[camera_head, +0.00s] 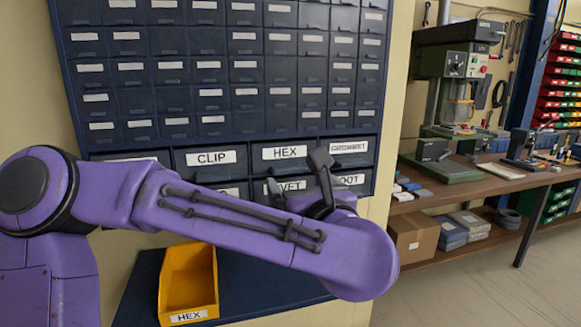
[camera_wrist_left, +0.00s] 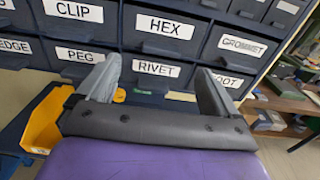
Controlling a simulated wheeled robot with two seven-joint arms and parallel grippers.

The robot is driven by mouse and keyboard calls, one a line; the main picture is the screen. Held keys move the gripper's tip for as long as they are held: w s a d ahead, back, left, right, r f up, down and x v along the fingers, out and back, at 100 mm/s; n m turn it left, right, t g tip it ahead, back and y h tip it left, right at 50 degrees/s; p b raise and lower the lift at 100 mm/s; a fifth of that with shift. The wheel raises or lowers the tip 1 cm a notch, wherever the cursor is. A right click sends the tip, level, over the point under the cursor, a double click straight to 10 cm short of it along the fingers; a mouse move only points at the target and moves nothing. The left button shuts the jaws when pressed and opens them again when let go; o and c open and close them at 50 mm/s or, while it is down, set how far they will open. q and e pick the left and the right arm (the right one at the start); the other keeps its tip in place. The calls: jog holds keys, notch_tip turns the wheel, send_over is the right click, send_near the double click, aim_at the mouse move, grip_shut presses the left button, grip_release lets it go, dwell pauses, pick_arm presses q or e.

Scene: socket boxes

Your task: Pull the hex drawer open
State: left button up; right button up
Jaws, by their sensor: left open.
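The hex drawer (camera_head: 287,154) is a dark drawer with a white HEX label in the upper row of large drawers, and it looks shut in the head view. In the left wrist view the hex drawer (camera_wrist_left: 160,30) is above and beyond my fingers, with its pull below the label. My left gripper (camera_head: 298,172) is in front of the cabinet just below the hex drawer. In the left wrist view my left gripper (camera_wrist_left: 160,85) is open, its two fingers apart on either side of the RIVET label, with nothing between them. My right gripper is not in view.
The clip drawer (camera_head: 211,158) is left of the hex drawer and the grommet drawer (camera_head: 349,148) is right of it. A yellow bin (camera_head: 188,318) labelled HEX stands on the dark shelf (camera_head: 245,290) below. A workbench (camera_head: 440,186) with a drill press is at right.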

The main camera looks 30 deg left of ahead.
aim_at(290, 169)
pick_arm(q)
jog(key=p+x, duration=0.1)
jog(key=x, duration=0.3)
jog(key=p+x, duration=0.1)
jog(key=x, duration=0.3)
jog(key=shift+w+d+f, duration=0.15)
jog(key=shift+w, duration=0.15)
jog(key=shift+w+a+p, duration=0.15)
jog(key=shift+a+p, duration=0.25)
jog(key=shift+a, duration=0.1)
jog(key=shift+w, duration=0.1)
jog(key=shift+c, duration=0.6)
jog(key=c, duration=1.4)
jog(key=shift+d, duration=0.15)
